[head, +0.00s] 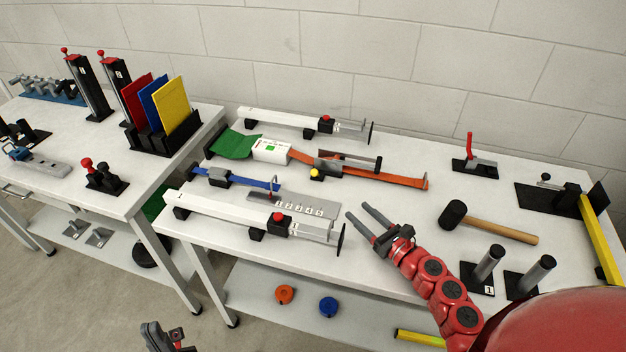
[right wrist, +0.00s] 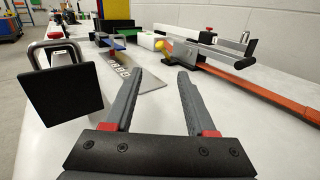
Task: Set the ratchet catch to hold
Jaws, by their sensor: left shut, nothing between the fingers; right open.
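An orange strap (head: 385,179) runs along the middle of the right table through a dark metal ratchet (head: 330,167) with a long lever bar. A yellow knob (head: 317,174) sits at its near side. In the right wrist view the ratchet (right wrist: 205,45) and yellow knob (right wrist: 160,45) stand ahead and slightly right. I cannot tell the catch's setting. My left gripper (head: 158,333) is shut and empty at the bottom edge, partly cut off.
A white push-rod unit (head: 250,220) with a red button and a numbered plate (head: 300,207) lie left of my right gripper. A black end plate (right wrist: 65,90) stands close left of it. A mallet (head: 500,222) and two posts (head: 488,263) are to the right.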

